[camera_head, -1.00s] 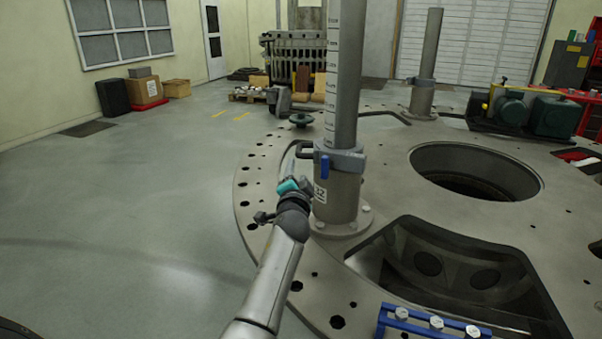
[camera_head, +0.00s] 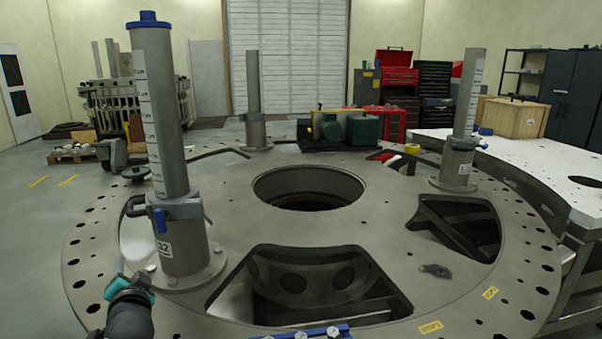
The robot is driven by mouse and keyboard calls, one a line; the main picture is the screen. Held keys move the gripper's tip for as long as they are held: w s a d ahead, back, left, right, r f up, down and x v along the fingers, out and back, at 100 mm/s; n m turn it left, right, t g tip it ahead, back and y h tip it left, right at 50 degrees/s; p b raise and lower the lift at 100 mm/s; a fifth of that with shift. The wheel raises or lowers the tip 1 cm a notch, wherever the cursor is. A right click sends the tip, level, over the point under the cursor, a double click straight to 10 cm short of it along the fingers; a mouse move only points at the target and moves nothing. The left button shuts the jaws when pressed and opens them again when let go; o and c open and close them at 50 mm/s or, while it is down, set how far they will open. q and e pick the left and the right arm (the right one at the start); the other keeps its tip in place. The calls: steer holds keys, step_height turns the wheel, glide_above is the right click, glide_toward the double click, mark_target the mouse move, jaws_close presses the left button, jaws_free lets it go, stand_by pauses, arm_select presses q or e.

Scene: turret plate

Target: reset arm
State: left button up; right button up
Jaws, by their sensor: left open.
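My left arm comes in at the lower left of the head view. Its gripper (camera_head: 122,268), with a teal part behind the fingers, is beside the lower left of the nearest grey post (camera_head: 163,110). The fingers are small and mostly hidden by the wrist; they appear empty. The post has a blue cap, a scale strip and a clamp with a dark handle (camera_head: 135,206) and a blue lever (camera_head: 160,219). The gripper shows below this handle, apart from it in the picture. My right gripper is out of view.
The round turret plate (camera_head: 390,240) has a central hole (camera_head: 308,188) and large cutouts. Other posts stand at the back (camera_head: 253,95) and right (camera_head: 468,110). A blue fixture (camera_head: 305,333) is at the near edge. Open floor (camera_head: 35,235) lies left.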

arm_select(q)
steer(key=s+d+f+n+g+h, duration=0.1)
steer(key=s+d+f+g+h, duration=0.1)
steer(key=s+d+f, duration=0.4)
steer(key=s+d+f+n+g+h, duration=0.1)
steer(key=s+d+f+g+h, duration=0.25)
steer(key=s, duration=0.55)
steer(key=s+d+f+g+h, duration=0.2)
steer(key=s+d, duration=0.4)
steer(key=s, duration=0.3)
steer(key=s+d+f+g+h, duration=0.1)
steer(key=s+d+f+g, duration=0.15)
steer(key=s+d, duration=0.6)
steer(key=s+a+f+g, duration=0.1)
steer(key=s+f, duration=0.1)
steer(key=f, duration=1)
steer(key=s+a+f, duration=0.1)
steer(key=s+f, duration=0.1)
steer(key=f, duration=0.9)
steer(key=s+a+f+g+b, duration=0.1)
steer(key=s+a+f, duration=0.1)
steer(key=s+f, duration=1.2)
steer(key=shift+s+f+m+g, duration=0.25)
steer(key=shift+s+m+g, duration=0.05)
steer(key=shift+s, duration=0.4)
steer(key=shift+a, duration=0.15)
